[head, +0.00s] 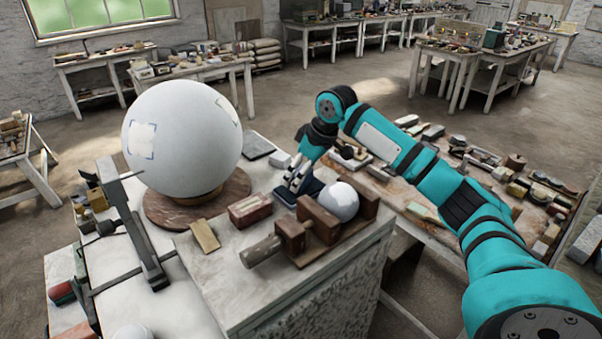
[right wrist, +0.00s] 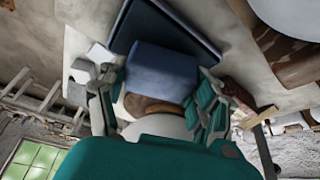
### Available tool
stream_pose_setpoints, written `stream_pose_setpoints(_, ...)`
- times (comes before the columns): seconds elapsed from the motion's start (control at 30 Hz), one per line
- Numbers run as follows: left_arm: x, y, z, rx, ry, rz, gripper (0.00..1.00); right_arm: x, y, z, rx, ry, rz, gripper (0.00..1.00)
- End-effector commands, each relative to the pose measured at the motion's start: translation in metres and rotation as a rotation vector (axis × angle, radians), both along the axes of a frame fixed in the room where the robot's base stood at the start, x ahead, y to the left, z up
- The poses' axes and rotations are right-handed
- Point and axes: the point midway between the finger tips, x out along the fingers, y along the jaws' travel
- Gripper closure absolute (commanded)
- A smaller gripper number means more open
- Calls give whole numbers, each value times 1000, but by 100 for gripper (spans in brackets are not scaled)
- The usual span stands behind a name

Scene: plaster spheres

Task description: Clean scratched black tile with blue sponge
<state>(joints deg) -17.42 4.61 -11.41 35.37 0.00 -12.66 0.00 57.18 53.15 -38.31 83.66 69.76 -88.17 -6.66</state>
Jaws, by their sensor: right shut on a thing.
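My right gripper (head: 297,179) reaches down to the worktop beside the wooden clamp. In the right wrist view its fingers (right wrist: 160,90) are shut on the blue sponge (right wrist: 161,72), one on each side. The black tile (right wrist: 152,24), a dark slab with a bluish edge, lies just beyond the sponge, which covers part of it in that view. In the head view the dark tile (head: 313,187) shows beside and below the fingers, and the sponge is hard to tell apart there. I cannot tell whether the sponge touches the tile. My left gripper is not in view.
A large white sphere (head: 182,135) stands on a round wooden base left of the gripper. The wooden clamp (head: 322,220) with a small white ball (head: 338,200) is close at right. A reddish block (head: 250,210) and a wood strip (head: 204,235) lie nearby.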

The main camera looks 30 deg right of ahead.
Motion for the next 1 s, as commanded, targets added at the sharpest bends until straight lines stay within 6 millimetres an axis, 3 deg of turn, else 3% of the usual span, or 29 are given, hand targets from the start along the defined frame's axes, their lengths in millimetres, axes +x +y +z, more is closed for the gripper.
stream_pose_setpoints(1.0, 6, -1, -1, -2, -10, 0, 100, 0, 0, -9, 0, 1, 0, 60)
